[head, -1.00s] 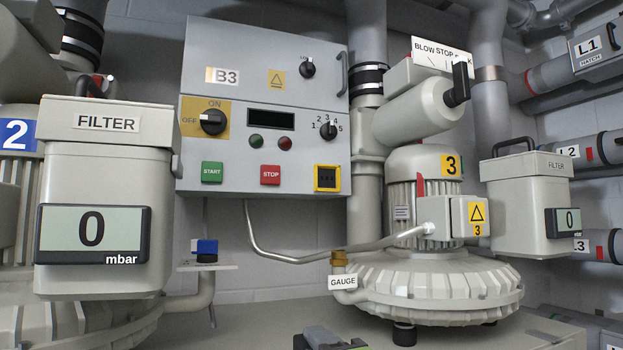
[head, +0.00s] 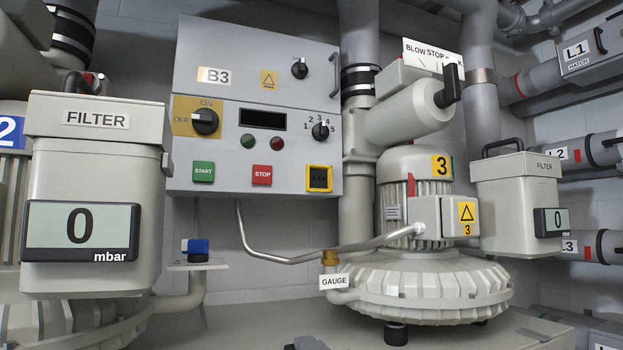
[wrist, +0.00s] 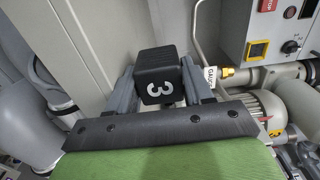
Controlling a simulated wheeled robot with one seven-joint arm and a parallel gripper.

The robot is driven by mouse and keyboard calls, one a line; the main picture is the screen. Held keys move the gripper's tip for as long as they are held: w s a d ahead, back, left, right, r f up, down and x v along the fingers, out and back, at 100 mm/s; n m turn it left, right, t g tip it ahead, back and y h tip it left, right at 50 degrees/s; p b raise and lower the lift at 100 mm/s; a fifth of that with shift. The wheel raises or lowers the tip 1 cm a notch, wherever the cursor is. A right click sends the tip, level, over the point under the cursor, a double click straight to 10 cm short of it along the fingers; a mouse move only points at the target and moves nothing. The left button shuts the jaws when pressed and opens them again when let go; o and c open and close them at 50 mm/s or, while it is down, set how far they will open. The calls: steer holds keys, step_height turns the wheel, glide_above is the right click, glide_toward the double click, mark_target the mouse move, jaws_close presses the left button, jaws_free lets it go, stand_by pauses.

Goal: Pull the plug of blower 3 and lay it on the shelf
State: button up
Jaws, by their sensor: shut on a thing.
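My gripper (wrist: 158,82) is shut on a black plug (wrist: 158,72) marked with a white 3 in the wrist view. The plug sits between the two grey fingers, apart from the panel. In the head view, the yellow-framed socket (head: 319,179) on the B3 panel (head: 225,130) has no plug in it. Blower 3 (head: 415,230) stands right of the panel. A small shelf (head: 223,266) is at the lower left below the panel.
A blue-and-black item (head: 198,250) stands on the shelf. A large filter box (head: 95,190) is close on the left. A bent grey pipe (head: 300,258) and the GAUGE tag (head: 333,281) lie between shelf and blower. A second filter box (head: 517,200) is at right.

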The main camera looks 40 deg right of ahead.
steer(key=shift+r+p, duration=2.15)
steer(key=shift+r, duration=0.35)
steer(key=shift+f, duration=0.1)
steer(key=n+b, duration=0.2)
steer(key=n, duration=0.1)
steer(key=shift+f, duration=0.2)
steer(key=n+b, duration=0.2)
steer(key=n, duration=0.6)
steer(key=shift+r+n, duration=0.2)
steer(key=shift+n, duration=0.1)
steer(key=n, duration=0.6)
